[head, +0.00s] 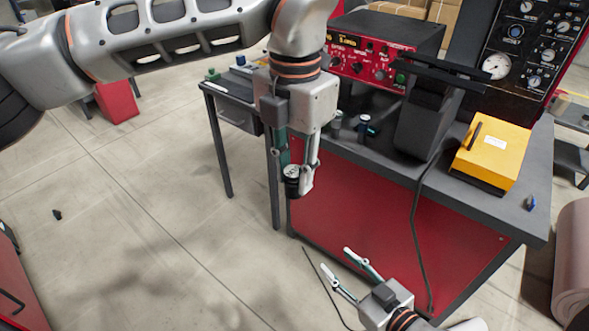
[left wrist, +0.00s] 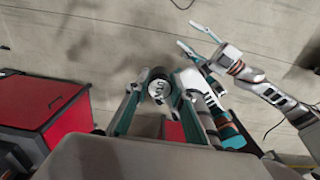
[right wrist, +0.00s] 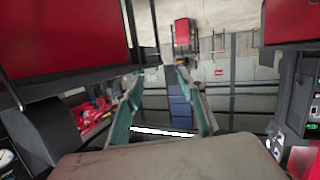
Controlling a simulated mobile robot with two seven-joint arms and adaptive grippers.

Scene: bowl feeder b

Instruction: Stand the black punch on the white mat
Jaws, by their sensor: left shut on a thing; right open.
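A short black cylinder with a pale, marked end face (head: 291,171), which looks like the black punch, is between the fingertips of my left gripper (head: 297,182). My left gripper is shut on it and points down, in the air in front of the bench. It also shows in the left wrist view (left wrist: 157,88), with its marked face toward the camera. My right gripper (head: 337,259) is open and empty, low in front of the bench's red panel. It also shows in the right wrist view (right wrist: 160,82). I cannot make out a white mat in any view.
The dark bench top (head: 500,203) bears a yellow case (head: 490,155), a small blue piece (head: 531,203), a blue-topped cylinder (head: 364,126) and a red-fronted instrument (head: 365,66). A black cable (head: 414,215) hangs over the front edge. Floor at left is mostly clear.

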